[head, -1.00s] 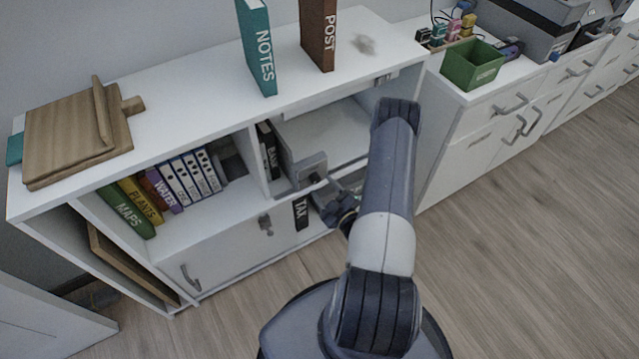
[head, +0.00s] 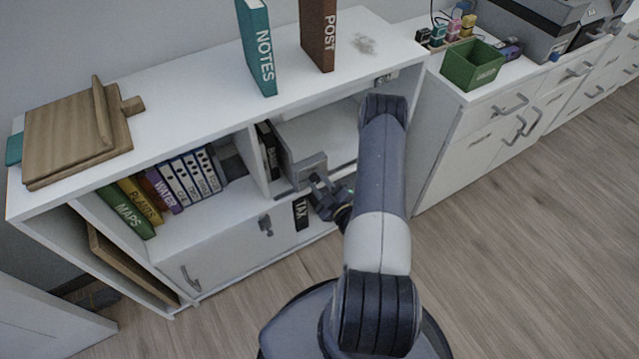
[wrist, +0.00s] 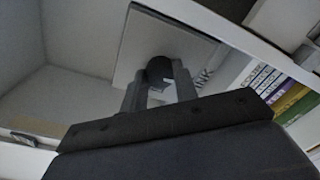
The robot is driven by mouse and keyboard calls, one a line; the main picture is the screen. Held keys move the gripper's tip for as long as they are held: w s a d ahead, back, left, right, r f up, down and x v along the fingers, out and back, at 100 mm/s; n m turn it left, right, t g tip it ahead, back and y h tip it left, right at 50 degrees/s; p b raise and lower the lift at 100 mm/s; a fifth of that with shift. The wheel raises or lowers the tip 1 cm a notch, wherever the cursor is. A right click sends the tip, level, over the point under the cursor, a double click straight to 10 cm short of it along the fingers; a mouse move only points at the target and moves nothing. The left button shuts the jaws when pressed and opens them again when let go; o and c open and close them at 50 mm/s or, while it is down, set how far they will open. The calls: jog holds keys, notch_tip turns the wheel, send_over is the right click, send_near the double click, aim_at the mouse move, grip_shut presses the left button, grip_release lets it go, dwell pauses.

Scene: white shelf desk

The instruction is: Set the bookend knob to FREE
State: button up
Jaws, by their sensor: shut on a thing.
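In the wrist view the bookend plate (wrist: 145,48) stands ahead of my gripper (wrist: 160,82). My gripper (head: 318,184) is at the front of the bookend in the head view. Its two fingers are shut on the dark round bookend knob (wrist: 158,68), between the fingertips. The knob's marking and setting cannot be read. The knob is hidden by my gripper in the head view.
The shelf bay (head: 335,135) right of the bookend is empty. A shelf board (head: 190,155) and upright divider lie close by. Several binders (head: 190,178) stand to the left. NOTES (head: 257,50) and POST (head: 318,35) stand on top.

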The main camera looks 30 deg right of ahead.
jog(key=shift+c, duration=1.2)
